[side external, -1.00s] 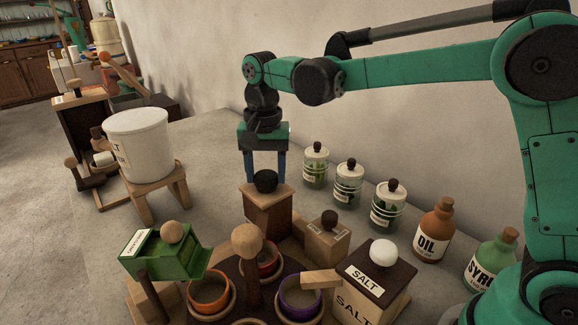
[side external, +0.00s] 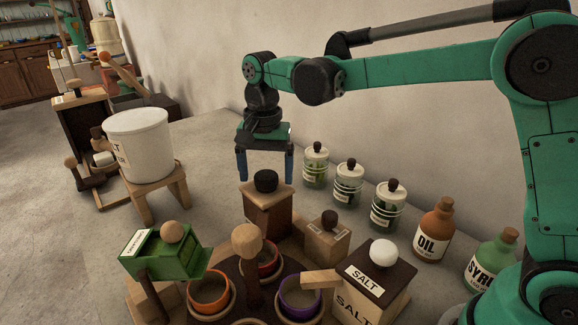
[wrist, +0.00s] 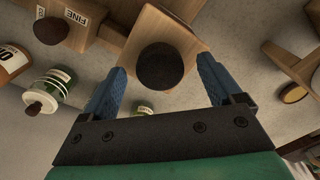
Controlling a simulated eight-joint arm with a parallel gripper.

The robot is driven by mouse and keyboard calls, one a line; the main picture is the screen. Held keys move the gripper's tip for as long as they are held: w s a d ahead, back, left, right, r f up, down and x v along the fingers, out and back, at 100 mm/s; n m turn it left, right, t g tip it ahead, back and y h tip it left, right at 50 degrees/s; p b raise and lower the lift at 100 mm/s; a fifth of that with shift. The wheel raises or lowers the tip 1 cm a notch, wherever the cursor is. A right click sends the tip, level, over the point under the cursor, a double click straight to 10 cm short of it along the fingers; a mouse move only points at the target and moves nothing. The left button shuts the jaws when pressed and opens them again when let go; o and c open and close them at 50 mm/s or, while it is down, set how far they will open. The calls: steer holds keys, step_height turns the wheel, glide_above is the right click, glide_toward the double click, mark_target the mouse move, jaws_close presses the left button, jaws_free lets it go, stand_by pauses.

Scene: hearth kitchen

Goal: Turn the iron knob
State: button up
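The black iron knob (side external: 265,181) sits on top of a wooden box (side external: 269,213) in the middle of the side view. In the wrist view the round dark knob (wrist: 160,66) lies ahead, between the two blue fingers. My gripper (side external: 265,178) is open, its blue fingers spread wide on either side of the knob. The fingertips appear level with or slightly above the knob, and neither visibly touches it. In the wrist view my gripper (wrist: 160,78) shows a clear gap on both sides of the knob.
A smaller box with a dark knob (side external: 330,220) and a salt box (side external: 372,285) stand to the right. Several glass jars (side external: 348,181) line the wall side. A green box (side external: 165,254) and bowls (side external: 209,294) are in front. A white bucket (side external: 140,146) stands on a stool at left.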

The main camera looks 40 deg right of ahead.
mark_target(266, 175)
steer(key=shift+r, duration=2.8)
steer(key=shift+s+d+r+n+t, duration=0.2)
steer(key=shift+s+d+n+t, duration=0.1)
steer(key=shift+s, duration=0.15)
steer(key=s+d+f+n+t, duration=0.1)
steer(key=s+n+t, duration=0.1)
steer(key=s+n, duration=0.1)
steer(key=s+d+f+n+t, duration=0.2)
steer(key=s+n, duration=0.1)
steer(key=s, duration=0.1)
steer(key=s+d+f+n+t, duration=0.2)
steer(key=s, duration=0.2)
steer(key=shift+s+d+f+n+t, duration=0.1)
steer(key=shift+s+f+n+t, duration=0.2)
steer(key=shift+n, duration=0.1)
steer(key=shift+o, duration=0.3)
